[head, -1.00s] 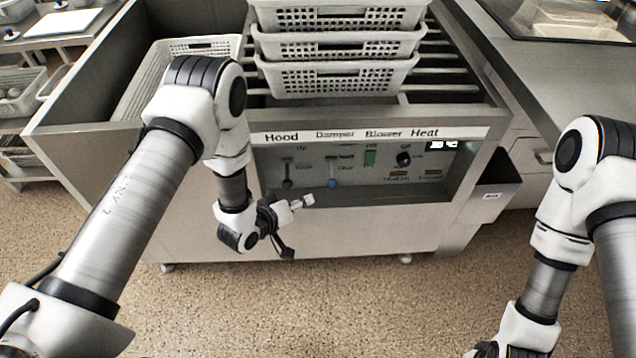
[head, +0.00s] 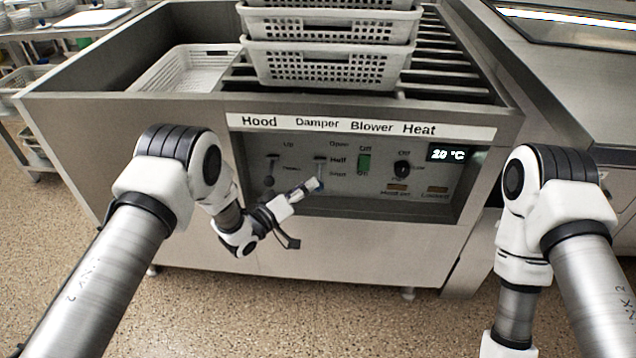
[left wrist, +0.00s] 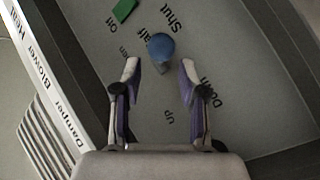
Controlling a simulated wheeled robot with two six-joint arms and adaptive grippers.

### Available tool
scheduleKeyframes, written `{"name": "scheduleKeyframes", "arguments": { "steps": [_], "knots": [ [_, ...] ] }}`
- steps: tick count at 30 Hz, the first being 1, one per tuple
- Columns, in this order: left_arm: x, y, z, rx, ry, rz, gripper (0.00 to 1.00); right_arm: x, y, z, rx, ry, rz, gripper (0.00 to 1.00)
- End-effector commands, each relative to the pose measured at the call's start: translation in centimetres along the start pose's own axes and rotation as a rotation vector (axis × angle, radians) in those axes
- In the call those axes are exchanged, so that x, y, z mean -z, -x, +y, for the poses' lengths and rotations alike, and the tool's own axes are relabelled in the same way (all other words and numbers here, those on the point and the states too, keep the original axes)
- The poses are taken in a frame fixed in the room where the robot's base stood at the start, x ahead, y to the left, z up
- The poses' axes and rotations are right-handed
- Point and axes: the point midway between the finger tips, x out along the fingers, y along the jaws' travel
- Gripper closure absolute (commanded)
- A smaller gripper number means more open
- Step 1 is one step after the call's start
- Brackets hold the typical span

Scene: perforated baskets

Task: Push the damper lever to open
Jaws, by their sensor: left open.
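The damper lever has a blue knob (head: 320,187) and sits on the panel beside the Open, Half and Shut labels. The knob is low, level with Shut. My left gripper (head: 312,184) is open and overlaps the knob in the head view, hiding part of it. In the left wrist view the blue knob (left wrist: 161,46) lies ahead of the gap between the two open fingers (left wrist: 160,72), roughly centred. I cannot tell whether they touch it. My right arm shows at the right, but its gripper is outside the frame.
The hood lever with a grey knob (head: 268,182) is left of the damper. A green blower switch (head: 364,162), a dark heat knob (head: 402,169) and a 20 °C display (head: 450,154) are to the right. White perforated baskets (head: 330,65) are stacked above on the rails.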

Motion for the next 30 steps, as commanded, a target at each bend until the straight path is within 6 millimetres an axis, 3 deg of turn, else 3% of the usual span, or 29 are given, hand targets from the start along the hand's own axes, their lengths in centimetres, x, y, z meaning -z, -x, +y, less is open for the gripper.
{"name": "scheduleKeyframes", "arguments": {
  "steps": [7,17,20,21,30],
  "knots": [
    [-0.1,-4.5,-0.1,-0.001,-0.002,0.000,0.58,0.0,-1.1,0.0,0.000,0.000,0.000,1.00],
    [-0.1,-5.5,0.0,0.002,0.001,-0.001,0.58,0.0,-1.2,0.0,0.000,0.000,0.000,1.00],
    [-0.1,-5.5,-0.1,0.002,0.001,-0.001,0.94,0.0,-1.2,0.0,0.000,0.000,0.000,1.00],
    [-0.1,-5.4,-0.1,0.002,0.001,-0.001,1.00,0.0,-1.2,0.0,0.000,0.000,0.000,1.00],
    [-0.2,-5.4,-0.1,0.003,0.002,-0.004,1.00,0.0,-1.2,0.0,0.000,0.000,0.000,1.00]
  ]
}}
